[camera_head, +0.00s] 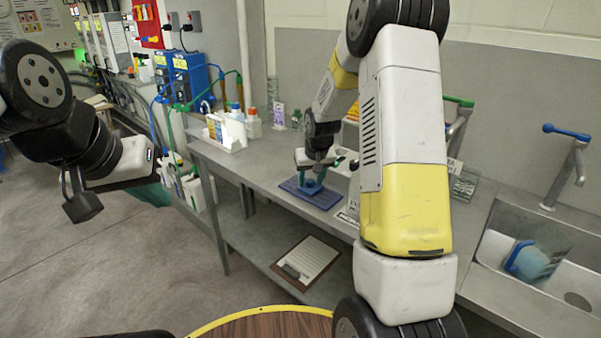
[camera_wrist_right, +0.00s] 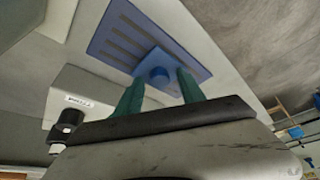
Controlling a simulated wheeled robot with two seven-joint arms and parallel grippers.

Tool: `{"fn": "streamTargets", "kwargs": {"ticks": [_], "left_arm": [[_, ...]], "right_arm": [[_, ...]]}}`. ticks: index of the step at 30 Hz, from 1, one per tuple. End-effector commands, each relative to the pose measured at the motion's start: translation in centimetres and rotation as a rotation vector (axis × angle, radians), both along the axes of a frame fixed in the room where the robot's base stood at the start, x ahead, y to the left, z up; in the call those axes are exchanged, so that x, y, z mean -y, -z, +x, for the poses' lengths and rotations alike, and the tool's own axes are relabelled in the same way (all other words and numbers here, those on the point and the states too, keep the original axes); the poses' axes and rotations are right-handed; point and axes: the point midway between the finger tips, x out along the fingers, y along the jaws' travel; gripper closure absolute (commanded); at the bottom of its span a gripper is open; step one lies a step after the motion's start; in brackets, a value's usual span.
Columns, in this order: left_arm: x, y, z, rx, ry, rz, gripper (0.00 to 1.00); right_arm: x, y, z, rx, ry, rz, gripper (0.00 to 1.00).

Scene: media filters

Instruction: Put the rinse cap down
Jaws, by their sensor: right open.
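The rinse cap (camera_head: 311,187) is blue, with a round knob on a flat square base. It rests on a dark blue slotted mat (camera_head: 333,197) on the bench. In the right wrist view the cap's knob (camera_wrist_right: 158,75) lies between my right fingertips (camera_wrist_right: 160,78), with a visible gap on either side; the mat (camera_wrist_right: 122,35) is around it. My right gripper (camera_head: 315,164) is open just above the cap. My left gripper (camera_head: 153,192) hangs at the left, over the floor and away from the bench; its fingers are partly hidden.
A white caddy with bottles (camera_head: 228,132) stands on the bench's left part. A labelled pale block (camera_wrist_right: 80,98) is beside the mat. At the right is a sink (camera_head: 500,245) holding a blue-ended item (camera_head: 527,260). A clipboard (camera_head: 306,262) lies on the lower shelf.

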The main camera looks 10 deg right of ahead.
Motion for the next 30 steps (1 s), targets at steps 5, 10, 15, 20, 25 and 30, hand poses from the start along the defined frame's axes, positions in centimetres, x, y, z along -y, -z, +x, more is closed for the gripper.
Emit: {"fn": "streamTargets", "kwargs": {"ticks": [5,10,15,20,25,30], "left_arm": [[0.0,0.0,0.0,0.000,0.000,0.000,1.00],[0.0,0.0,0.0,0.000,0.000,0.000,1.00],[0.0,0.0,0.0,0.000,0.000,0.000,1.00],[0.0,0.0,0.0,0.000,0.000,0.000,1.00],[0.0,0.0,0.0,0.000,0.000,0.000,1.00],[0.0,0.0,0.0,0.000,0.000,0.000,1.00]], "right_arm": [[0.0,-1.5,-0.4,0.003,0.000,0.000,0.54],[0.1,-4.7,-1.7,0.005,0.000,0.000,0.54],[0.1,-8.1,-3.1,0.005,-0.001,0.000,0.54],[0.1,-10.3,-4.1,0.003,0.000,0.000,0.54],[0.1,-11.7,-4.9,0.005,0.000,0.002,0.54],[-0.5,-15.5,-8.9,0.033,-0.001,0.029,0.54]]}}
